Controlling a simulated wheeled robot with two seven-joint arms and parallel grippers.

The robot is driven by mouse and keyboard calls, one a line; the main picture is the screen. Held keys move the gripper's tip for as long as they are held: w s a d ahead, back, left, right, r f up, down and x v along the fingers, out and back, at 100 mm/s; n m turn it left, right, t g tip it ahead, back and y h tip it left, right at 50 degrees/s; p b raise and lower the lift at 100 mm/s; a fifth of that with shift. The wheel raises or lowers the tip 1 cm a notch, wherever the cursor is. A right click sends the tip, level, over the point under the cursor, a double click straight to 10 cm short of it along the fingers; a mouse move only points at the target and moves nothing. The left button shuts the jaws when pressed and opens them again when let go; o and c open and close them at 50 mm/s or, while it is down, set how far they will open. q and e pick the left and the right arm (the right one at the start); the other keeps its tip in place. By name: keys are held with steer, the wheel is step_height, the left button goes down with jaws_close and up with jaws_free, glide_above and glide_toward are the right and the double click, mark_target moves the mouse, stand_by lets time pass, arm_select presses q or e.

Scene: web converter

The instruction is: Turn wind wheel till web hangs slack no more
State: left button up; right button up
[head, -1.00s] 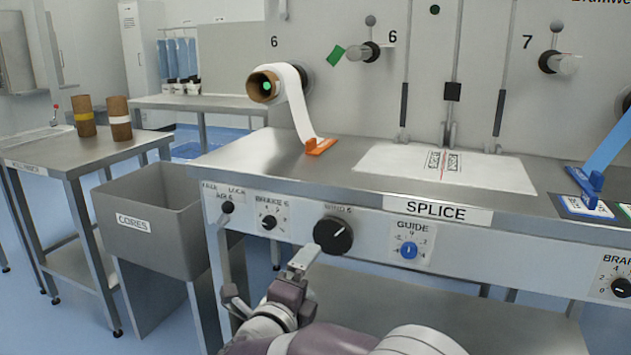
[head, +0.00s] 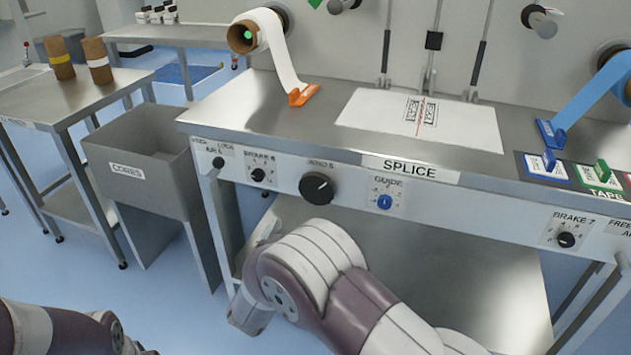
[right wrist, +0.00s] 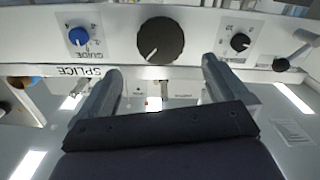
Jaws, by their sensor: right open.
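The black wind wheel (head: 317,188) is a round knob on the front panel below the table edge. It also shows in the right wrist view (right wrist: 160,40), upside down, beyond the fingertips. The white web (head: 284,62) comes off a roll on a brown core (head: 243,36) and slopes down with a slight bend to an orange clamp (head: 301,95) on the table. My right gripper (right wrist: 162,68) is open and empty, its fingers apart and not touching the wheel. In the head view my right arm mostly hides it. My left gripper is out of view.
The brake 6 knob (head: 257,175) and blue guide knob (head: 384,202) flank the wheel. A lever (head: 218,162) sits further left. A grey cores bin (head: 150,155) stands left of the table. A blue web (head: 590,100) hangs at the right.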

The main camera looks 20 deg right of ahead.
mark_target(316, 194)
steer(key=shift+n, duration=0.3)
steer(key=b+x, duration=0.2)
steer(key=x, duration=1)
steer(key=shift+w+d+b, duration=0.25)
steer(key=shift+b, duration=0.05)
steer(key=c, duration=0.6)
